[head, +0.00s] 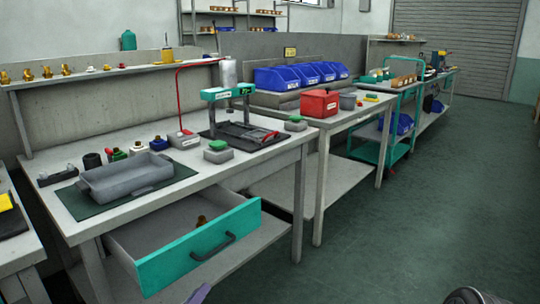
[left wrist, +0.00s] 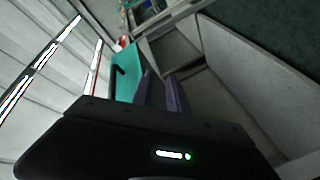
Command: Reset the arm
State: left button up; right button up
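My left gripper shows in the left wrist view (left wrist: 162,88) as two dark purple-grey fingers with a gap between them, and nothing is visible in the gap. In the head view only a small purple piece of it (head: 199,294) shows at the bottom edge, below and in front of the teal drawer (head: 180,262). The drawer is pulled out under the near workbench (head: 235,172) and holds a small brass part (head: 201,221). The drawer's teal front also shows in the left wrist view (left wrist: 126,72), close beside the fingers. My right gripper is not visible.
The near bench carries a grey tray (head: 126,177), a teal-topped press frame (head: 228,92) and several small items. A second bench beyond holds a red box (head: 319,103) and blue bins (head: 276,80).

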pick_arm(q)
jog(key=s+d+f+g+y, duration=0.15)
jog(key=s+f+g, duration=0.25)
jog(key=f, duration=0.8)
jog(key=s+d+f+m+g, duration=0.1)
jog(key=s+d+f+g, duration=0.25)
jog(key=s+f, duration=0.4)
jog(key=s+d+f+m+g, duration=0.25)
jog(key=s+f+g, duration=0.2)
jog(key=s, duration=0.55)
jog(key=s+d+f+m+g, duration=0.1)
jog(key=s+d+f+g, duration=0.25)
jog(key=s+f, duration=0.45)
notch_tip(320, 180, up, 27)
jog(key=s+d+p, duration=0.1)
jog(key=p, duration=2.5)
jog(key=shift+s+r, duration=0.2)
jog(key=shift+s, duration=0.05)
